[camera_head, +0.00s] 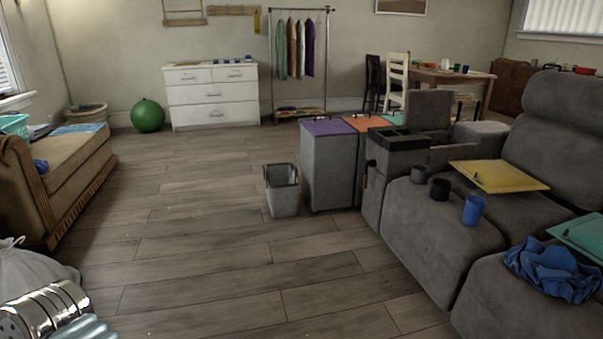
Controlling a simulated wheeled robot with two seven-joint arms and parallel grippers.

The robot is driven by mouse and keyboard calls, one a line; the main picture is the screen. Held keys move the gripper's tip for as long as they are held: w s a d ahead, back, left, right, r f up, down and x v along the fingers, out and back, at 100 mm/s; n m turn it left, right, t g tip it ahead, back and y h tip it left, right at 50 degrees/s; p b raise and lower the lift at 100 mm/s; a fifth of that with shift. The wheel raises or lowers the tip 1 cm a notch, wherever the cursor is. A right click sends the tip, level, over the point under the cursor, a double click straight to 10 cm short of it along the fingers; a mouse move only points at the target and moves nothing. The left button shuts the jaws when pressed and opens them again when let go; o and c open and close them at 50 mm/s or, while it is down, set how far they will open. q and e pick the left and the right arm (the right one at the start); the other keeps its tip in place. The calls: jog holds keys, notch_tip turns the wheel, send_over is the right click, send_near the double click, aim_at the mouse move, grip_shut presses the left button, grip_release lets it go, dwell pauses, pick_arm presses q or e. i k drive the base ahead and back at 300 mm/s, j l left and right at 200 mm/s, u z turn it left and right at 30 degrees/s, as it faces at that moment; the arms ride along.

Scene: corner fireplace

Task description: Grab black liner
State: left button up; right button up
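I cannot pick out a black liner with certainty. A small grey open bin (283,198) stands upright on the floor near the middle of the view. Its inside is dark, and I cannot tell whether a liner is in it. Neither of my grippers shows in this view.
Grey lidded bins (327,175) stand right of the open bin, beside a grey sofa (424,234) holding cups, a yellow board (499,176) and blue cloth (552,270). A tan bench (75,165) and whitish bag (30,272) are left. The wooden floor (190,230) between is clear.

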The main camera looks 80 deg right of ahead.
aim_at(440, 188)
jog(key=z, duration=3.7)
